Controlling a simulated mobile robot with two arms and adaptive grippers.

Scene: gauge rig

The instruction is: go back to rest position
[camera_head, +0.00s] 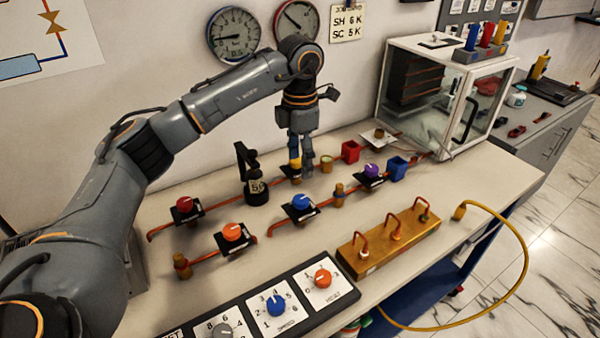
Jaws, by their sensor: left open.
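My left arm comes in from the left and bends down at the wrist. My left gripper (302,168) points down over the bench (205,288), with its fingers open. Its tips are close beside a yellow-orange knob (294,163) on a valve, partly hidden by the fingers. I cannot tell whether they touch it. My right gripper is not in view.

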